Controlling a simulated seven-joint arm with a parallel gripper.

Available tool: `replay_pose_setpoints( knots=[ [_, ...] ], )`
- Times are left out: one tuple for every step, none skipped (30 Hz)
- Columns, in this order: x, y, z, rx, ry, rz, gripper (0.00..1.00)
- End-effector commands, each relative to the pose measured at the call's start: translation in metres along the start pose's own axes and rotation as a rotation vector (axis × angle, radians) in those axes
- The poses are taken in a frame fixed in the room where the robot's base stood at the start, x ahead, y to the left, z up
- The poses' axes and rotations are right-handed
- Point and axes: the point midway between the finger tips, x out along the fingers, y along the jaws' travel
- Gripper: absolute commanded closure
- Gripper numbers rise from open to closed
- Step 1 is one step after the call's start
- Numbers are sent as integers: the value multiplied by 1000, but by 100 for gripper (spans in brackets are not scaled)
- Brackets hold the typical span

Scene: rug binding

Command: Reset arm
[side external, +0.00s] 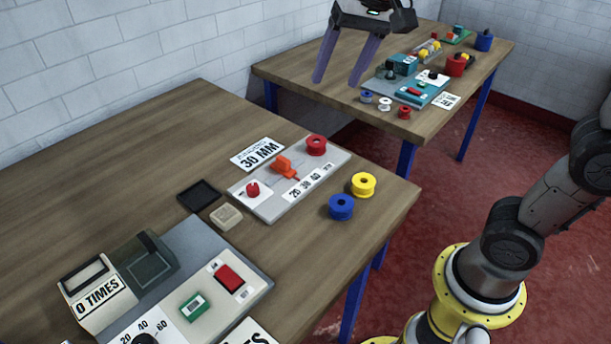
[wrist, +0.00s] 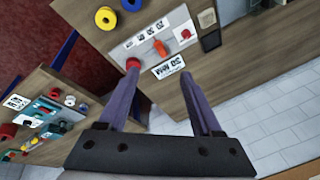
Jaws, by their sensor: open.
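My gripper (side external: 350,62) is high in the side view, in the air in front of the far table. Its two long purple fingers point down and stand apart, with nothing between them. In the wrist view my gripper (wrist: 160,80) also shows open and empty, with both fingers apart. The near table (side external: 130,130) and its boards lie below and to the left of the gripper, with no contact seen. Most of my arm between the gripper and its lower links is outside the side view.
The near table holds a grey board (side external: 270,207) with a red spool (side external: 317,146), loose yellow (side external: 363,185) and blue (side external: 341,207) spools, and a control panel (side external: 190,285). The far table (side external: 330,75) carries a teal device (side external: 420,92) and several spools. Red floor (side external: 440,190) lies between.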

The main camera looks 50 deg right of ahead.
Motion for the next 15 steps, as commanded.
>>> replay_pose_setpoints(
  knots=[
    [-10, 18, 13, -22, 28, -14, 34],
    [-13, 28, 21, -40, 42, -19, 34],
    [-16, 41, 31, -67, 62, -27, 34],
    [-17, 51, 40, -89, 75, -30, 34],
    [-18, 61, 48, -112, 90, -34, 34],
    [-16, 74, 60, -147, 108, -37, 34],
    [-14, 83, 69, -175, 122, -39, 34],
    [-12, 92, 78, -204, 135, -39, 34],
    [-6, 104, 89, -245, 151, -39, 34],
    [-1, 112, 98, -277, 159, -36, 34],
    [4, 118, 105, -309, 167, -34, 34],
    [11, 127, 114, -350, 174, -30, 34],
    [17, 132, 120, -383, 177, -26, 34],
    [23, 137, 125, -416, 178, -21, 34],
    [31, 142, 132, -461, 172, -14, 34]
  ],
)
